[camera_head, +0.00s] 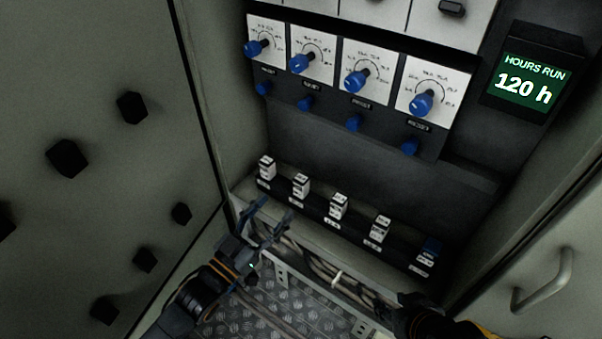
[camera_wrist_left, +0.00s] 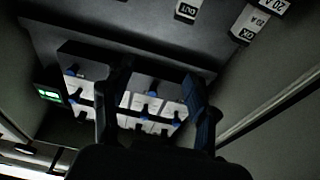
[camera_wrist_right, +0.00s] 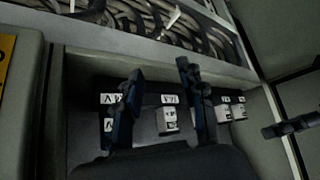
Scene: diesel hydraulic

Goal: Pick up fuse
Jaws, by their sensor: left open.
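Several small white and black fuses stand in a row along the bottom of the cabinet in the head view: a leftmost fuse (camera_head: 266,168), a second fuse (camera_head: 301,186), a middle fuse (camera_head: 339,206) and a fourth fuse (camera_head: 380,227). My left gripper (camera_head: 271,211) is open and empty, just in front of and below the left fuses. My right gripper (camera_wrist_right: 161,72) is open in the right wrist view, with a white fuse (camera_wrist_right: 168,119) beyond its fingers. In the head view it is dark and partly cut off.
Blue knobs (camera_head: 357,79) on white dials fill the panel above the fuses. A green display (camera_head: 523,80) reads 120 h. Cables (camera_head: 325,270) run below the fuse row. A left door with black knobs (camera_head: 132,107) and a right door handle (camera_head: 545,283) flank the opening.

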